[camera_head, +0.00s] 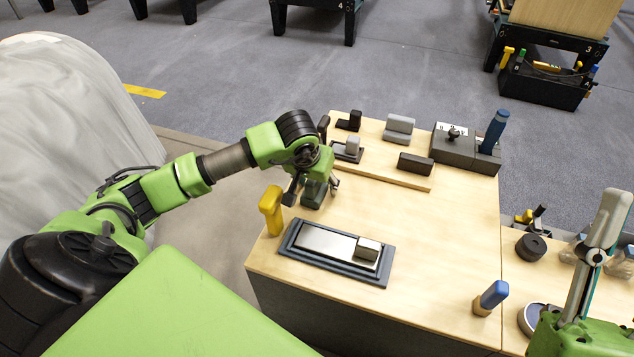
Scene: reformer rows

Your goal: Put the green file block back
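A dark green block (314,194), which looks like the file block, is on the wooden bench top (430,262) near its left edge. My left gripper (313,187) is directly above it, pointing down, with its fingers spread on either side of the block. A gap shows at the left finger; I cannot tell whether the right finger touches. The gripper's body hides part of the block's far side. Part of my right arm shows at the lower right, but its gripper is not in view.
A yellow-handled tool (271,208) stands close left of the gripper. A dark tray with a metal plate (325,243) lies in front. A raised wooden board (385,172) with several dark and grey blocks is behind. A blue-handled tool (491,298) stands at the front right.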

